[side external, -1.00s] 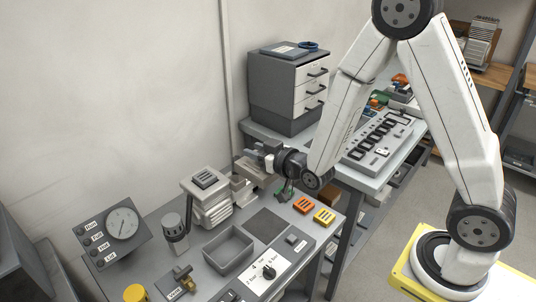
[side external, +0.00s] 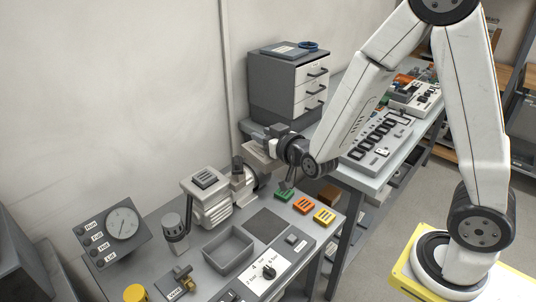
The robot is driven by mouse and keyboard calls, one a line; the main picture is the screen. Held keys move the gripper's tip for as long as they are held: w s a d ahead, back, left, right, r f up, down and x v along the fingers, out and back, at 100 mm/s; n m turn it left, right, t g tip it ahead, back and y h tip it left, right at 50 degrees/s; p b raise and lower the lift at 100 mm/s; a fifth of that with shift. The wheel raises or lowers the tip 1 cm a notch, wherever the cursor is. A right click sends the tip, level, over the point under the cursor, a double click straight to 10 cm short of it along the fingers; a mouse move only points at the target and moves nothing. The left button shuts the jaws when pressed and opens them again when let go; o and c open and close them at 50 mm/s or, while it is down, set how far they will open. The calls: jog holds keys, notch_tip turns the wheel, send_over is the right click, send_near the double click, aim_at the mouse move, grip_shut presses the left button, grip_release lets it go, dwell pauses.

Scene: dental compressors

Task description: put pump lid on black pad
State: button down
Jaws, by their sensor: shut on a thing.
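The pump lid (side external: 259,158) is a light grey, blocky piece. My gripper (side external: 270,143) is shut on it and holds it in the air above the back of the bench. The lid is just right of the pump (side external: 213,200), whose dark upright cylinder (side external: 237,166) shows beside it. The black pad (side external: 265,223) is a flat dark square on the bench, below and in front of the lid, and it is bare. The gripper's fingers are small in this view and partly merge with the lid.
A grey open tray (side external: 229,248) is left of the pad. Green (side external: 284,194), orange (side external: 303,205) and yellow (side external: 325,215) blocks are to its right. A control panel (side external: 268,270) is in front. A drawer cabinet (side external: 289,88) stands behind.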

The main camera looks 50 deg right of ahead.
jog(key=shift+w+a+r+m+h, duration=0.15)
jog(key=shift+r+m+h, duration=0.3)
jog(key=shift+r, duration=0.5)
jog(key=shift+w+a+r+m+h, duration=0.2)
jog(key=shift+r+h, duration=0.35)
jog(key=shift+r, duration=0.4)
jog(key=shift+w+a+f+n+y, duration=0.1)
jog(key=shift+w+a+n+y, duration=0.3)
jog(key=shift+w+y, duration=0.15)
jog(key=shift+w+a+f+n+y, duration=0.1)
jog(key=shift+w+a+n+y, duration=0.15)
jog(key=shift+w+a+y, duration=0.3)
jog(key=w+a+f+n+g+y, duration=0.4)
jog(key=w+a+f+n+y, duration=0.45)
jog(key=y, duration=0.45)
jog(key=s+a+f+n+g+y, duration=0.2)
jog(key=s+f+n+g+y, duration=0.15)
jog(key=f, duration=0.25)
jog(key=s+a+f+n+g+y, duration=0.1)
jog(key=s+f+n+g+y, duration=0.1)
jog(key=s+f+n+g, duration=0.4)
jog(key=w+d+f+m+t, duration=0.1)
jog(key=d+f, duration=0.1)
jog(key=d, duration=0.3)
jog(key=w+d+f+m+t, duration=0.1)
jog(key=w+d+f+t, duration=0.1)
jog(key=d, duration=0.4)
jog(key=shift+w+d+f+h, duration=0.25)
jog(key=shift+w+h, duration=0.05)
jog(key=shift+h, duration=0.15)
